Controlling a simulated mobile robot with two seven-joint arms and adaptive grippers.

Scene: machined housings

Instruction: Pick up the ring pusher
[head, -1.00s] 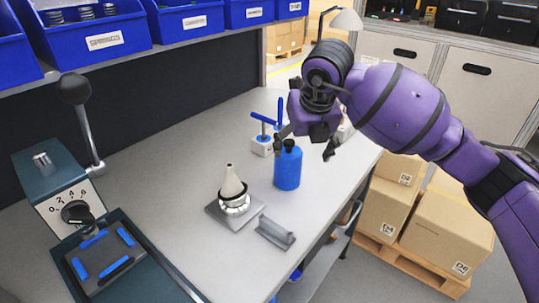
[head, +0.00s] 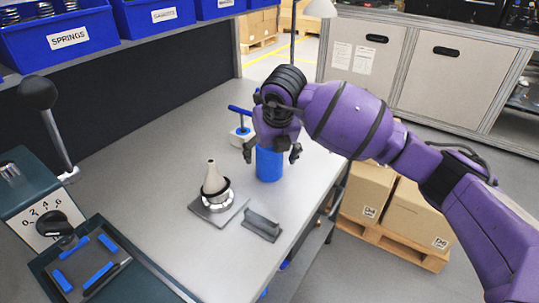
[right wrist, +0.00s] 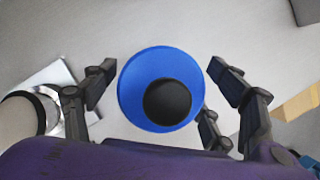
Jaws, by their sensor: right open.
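The ring pusher, which I take to be the blue cylinder (head: 268,165) with a black knob, stands upright on the grey bench. In the right wrist view its blue top (right wrist: 140,90) and black knob (right wrist: 167,101) lie between the spread fingers. My right gripper (head: 271,155) is open just above it, and hides its top in the head view. The fingers show clear gaps on both sides in the right wrist view (right wrist: 160,84). My left gripper is not in view.
A pale cone (head: 212,178) with a black ring sits on a silver housing on a square plate (head: 225,216), left of the cylinder. A grey bracket (head: 262,224) lies in front. A blue-handled tool (head: 242,135) stands behind. A lever press (head: 45,215) is at left.

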